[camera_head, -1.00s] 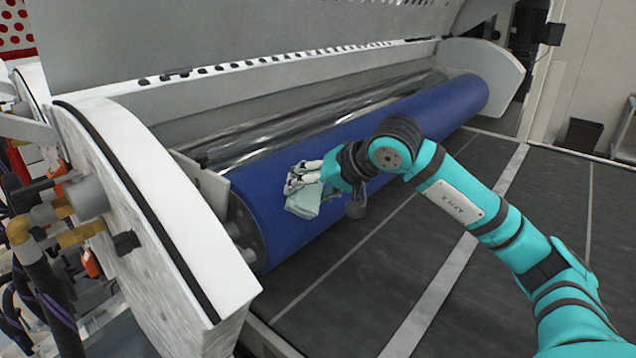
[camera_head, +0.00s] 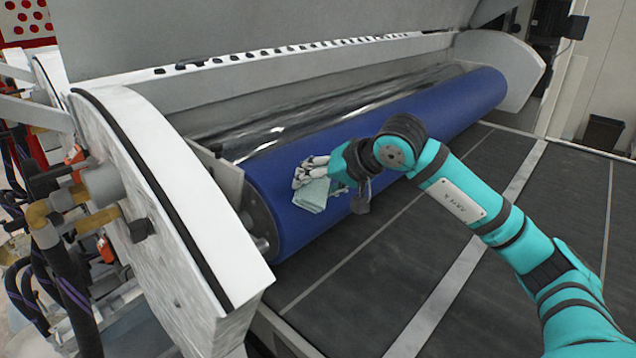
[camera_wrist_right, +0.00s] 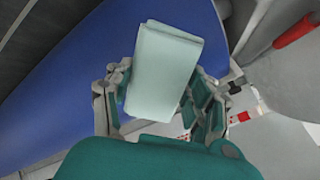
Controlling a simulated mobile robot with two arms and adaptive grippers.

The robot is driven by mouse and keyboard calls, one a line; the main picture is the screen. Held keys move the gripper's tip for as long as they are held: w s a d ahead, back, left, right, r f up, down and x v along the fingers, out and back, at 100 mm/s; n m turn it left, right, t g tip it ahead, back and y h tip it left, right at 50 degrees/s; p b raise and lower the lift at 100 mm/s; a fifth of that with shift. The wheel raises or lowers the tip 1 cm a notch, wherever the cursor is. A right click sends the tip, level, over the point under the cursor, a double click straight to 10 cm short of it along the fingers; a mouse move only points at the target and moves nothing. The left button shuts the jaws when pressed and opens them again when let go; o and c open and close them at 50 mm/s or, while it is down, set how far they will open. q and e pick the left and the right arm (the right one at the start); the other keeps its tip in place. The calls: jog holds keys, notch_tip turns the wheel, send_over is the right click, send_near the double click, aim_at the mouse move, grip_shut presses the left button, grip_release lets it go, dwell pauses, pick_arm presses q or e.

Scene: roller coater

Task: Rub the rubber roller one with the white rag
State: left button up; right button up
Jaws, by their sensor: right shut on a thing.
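The blue rubber roller (camera_head: 420,125) lies lengthwise in the machine, from the near left to the far right. My right gripper (camera_head: 308,174) is at the near left part of the roller and is shut on the white rag (camera_head: 314,196). The rag looks pale green-white and folded. In the head view it lies over the roller's front face; whether it presses on the surface cannot be told. In the right wrist view the rag (camera_wrist_right: 163,72) sits between the fingers of the gripper (camera_wrist_right: 160,100), with the blue roller (camera_wrist_right: 60,110) behind it. My left gripper is not in view.
A white curved side panel (camera_head: 165,200) stands left of the roller, close to its near end. A shiny metal roller (camera_head: 300,115) lies behind the blue one. A dark flat bed (camera_head: 450,240) stretches in front. Hoses and brass fittings (camera_head: 55,215) are at the far left.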

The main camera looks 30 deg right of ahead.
jog(key=shift+w+f, duration=0.25)
jog(key=shift+w, duration=0.05)
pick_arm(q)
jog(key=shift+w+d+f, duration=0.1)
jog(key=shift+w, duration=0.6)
pick_arm(e)
jog(key=shift+a, duration=0.1)
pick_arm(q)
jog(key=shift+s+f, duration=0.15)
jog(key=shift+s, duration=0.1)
pick_arm(e)
jog(key=shift+w+a+f, duration=0.1)
jog(key=shift+w+f, duration=0.25)
jog(key=shift+w, duration=0.05)
pick_arm(q)
jog(key=shift+b, duration=0.3)
pick_arm(e)
jog(key=shift+w+d+r+b, duration=0.1)
jog(key=shift+w+d+b, duration=0.15)
jog(key=shift+d, duration=0.65)
jog(key=shift+w+d+b, duration=0.1)
jog(key=shift+w+d, duration=0.15)
jog(key=shift+d, duration=0.6)
jog(key=shift+w+d, duration=0.35)
jog(key=shift+d, duration=0.5)
jog(key=shift+w+d, duration=0.35)
jog(key=shift+d, duration=0.5)
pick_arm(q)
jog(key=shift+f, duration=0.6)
